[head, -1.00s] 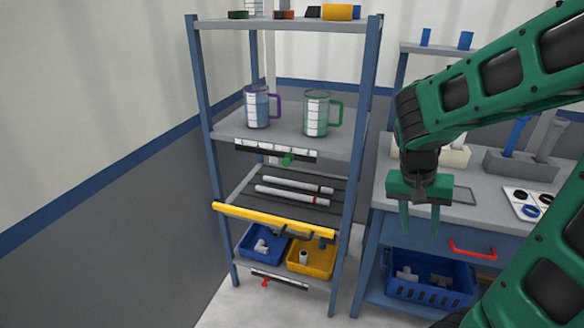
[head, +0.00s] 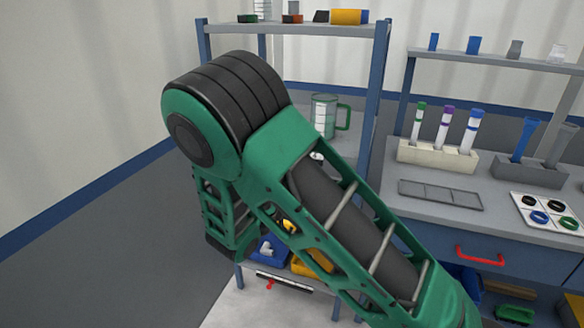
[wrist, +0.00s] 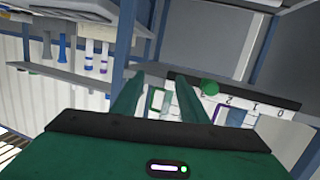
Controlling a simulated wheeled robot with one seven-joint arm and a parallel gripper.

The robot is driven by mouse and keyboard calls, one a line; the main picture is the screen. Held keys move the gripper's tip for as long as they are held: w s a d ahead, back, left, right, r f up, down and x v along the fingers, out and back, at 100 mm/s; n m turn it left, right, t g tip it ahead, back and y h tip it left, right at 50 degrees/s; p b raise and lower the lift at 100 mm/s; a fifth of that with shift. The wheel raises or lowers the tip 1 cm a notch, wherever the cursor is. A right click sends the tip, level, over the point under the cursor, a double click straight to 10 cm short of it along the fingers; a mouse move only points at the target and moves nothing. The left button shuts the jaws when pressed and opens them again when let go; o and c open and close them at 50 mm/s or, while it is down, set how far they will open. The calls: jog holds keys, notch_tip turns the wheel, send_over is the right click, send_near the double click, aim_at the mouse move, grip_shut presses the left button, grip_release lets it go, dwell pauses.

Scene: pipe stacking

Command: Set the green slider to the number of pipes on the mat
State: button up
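The green slider knob (wrist: 210,87) sits on a dark rail under the shelf in the wrist view, which looks turned over. A white number strip (wrist: 254,107) runs beside it; the knob is just left of the mark that looks like 2. My gripper (wrist: 158,80) is open and empty, its fingers apart. The knob is right of the right finger, outside the gap; I cannot tell how far away in depth. In the head view my arm hides the slider, the mat, the pipes and my gripper.
A clear mug with a green handle (head: 325,115) stands on the rack shelf. A red slider (head: 270,284) is low on the rack. A blue bin (head: 270,249) is partly hidden by my arm. Test tubes in a holder (head: 437,154) stand on the workbench at right.

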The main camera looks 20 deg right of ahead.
jog(key=w+a+n+t+y, duration=0.15)
jog(key=a+t, duration=0.25)
jog(key=a, duration=0.5)
jog(key=x, duration=1.1)
jog(key=shift+w+a+r, duration=0.1)
jog(key=shift+a, duration=0.1)
jog(key=shift+a, duration=0.1)
grip_shut()
